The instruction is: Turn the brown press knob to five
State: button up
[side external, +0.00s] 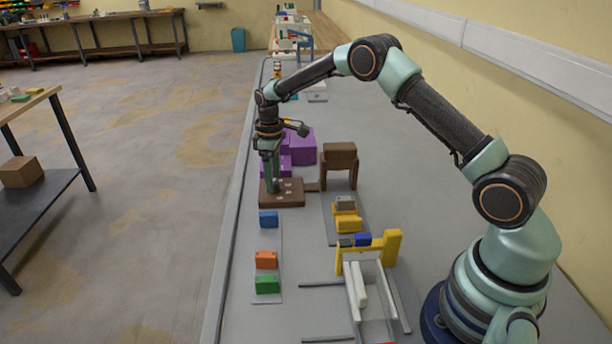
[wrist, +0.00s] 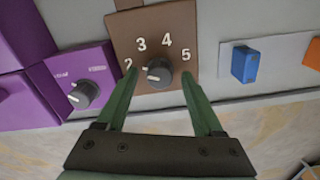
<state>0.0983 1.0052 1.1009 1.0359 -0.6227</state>
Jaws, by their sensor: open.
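The brown press (side external: 340,155) stands on the bench in the side view, with its low brown panel (side external: 291,199) in front of it. In the wrist view the panel (wrist: 125,28) carries a dark grey knob (wrist: 159,71) with white numbers 2, 3, 4 and 5 around it. The knob's pale mark is on its left side, roughly toward the 2. My gripper (wrist: 156,78) is open, with one green finger on each side of the knob, and nothing is clamped. In the side view my gripper (side external: 270,172) points down over the panel and hides the knob.
Purple boxes (side external: 302,148) stand behind the panel; one carries its own knob (wrist: 83,95). A blue block (side external: 268,219), an orange block (side external: 266,260) and a green block (side external: 267,285) sit on a strip in front. A yellow device (side external: 348,223) stands to the right.

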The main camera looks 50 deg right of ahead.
jog(key=shift+f, duration=0.25)
grip_shut()
